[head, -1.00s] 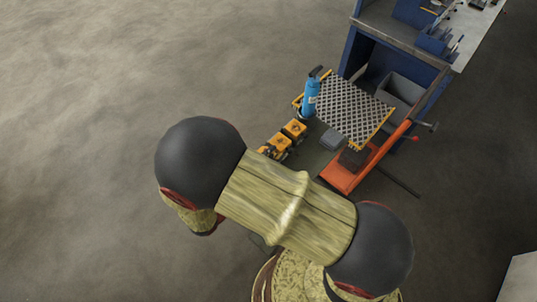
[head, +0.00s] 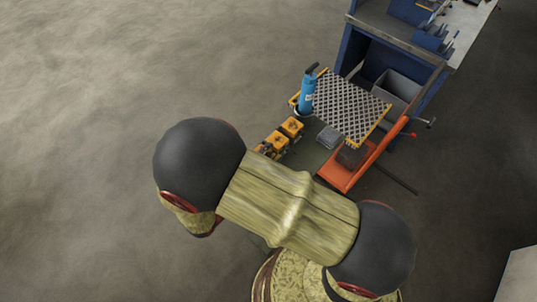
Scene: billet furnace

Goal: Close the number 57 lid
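No lid and no number 57 show in the head view. My arm fills the lower middle of the picture, and my gripper is not in view. Whether anything is held cannot be seen.
A lift table with a patterned top (head: 345,108) and an orange base (head: 350,172) stands right of centre. A blue bottle (head: 308,92) and yellow-black items (head: 278,138) are beside it. A blue workbench (head: 358,48) is behind. Open concrete floor (head: 90,80) lies to the left.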

